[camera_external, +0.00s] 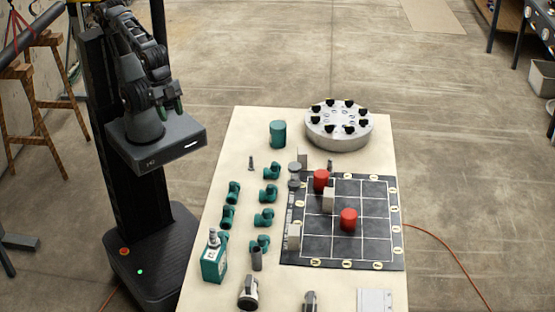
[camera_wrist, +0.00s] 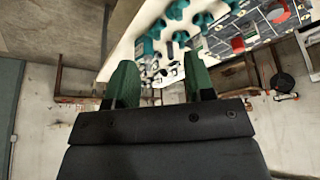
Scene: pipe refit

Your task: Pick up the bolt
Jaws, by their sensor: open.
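A small grey upright piece that looks like a bolt (camera_external: 251,163) stands on the cream table (camera_external: 235,140), left of the teal fittings' top row. A similar small grey piece (camera_external: 330,165) stands near the top edge of the black grid mat. I cannot tell for sure which one is the bolt. My gripper (camera_external: 171,106) is up beside my column, left of the table and well apart from both. In the wrist view my gripper (camera_wrist: 162,88) shows two green fingers spread apart with nothing held between them. I cannot make out the bolt in the wrist view.
The black grid mat (camera_external: 375,245) carries red cylinders (camera_external: 348,219) and beige blocks. Several teal elbows (camera_external: 270,171) stand left of it. A teal cylinder (camera_external: 277,134) and a round metal flange (camera_external: 338,142) stand at the back. A teal box (camera_external: 214,265) is front left.

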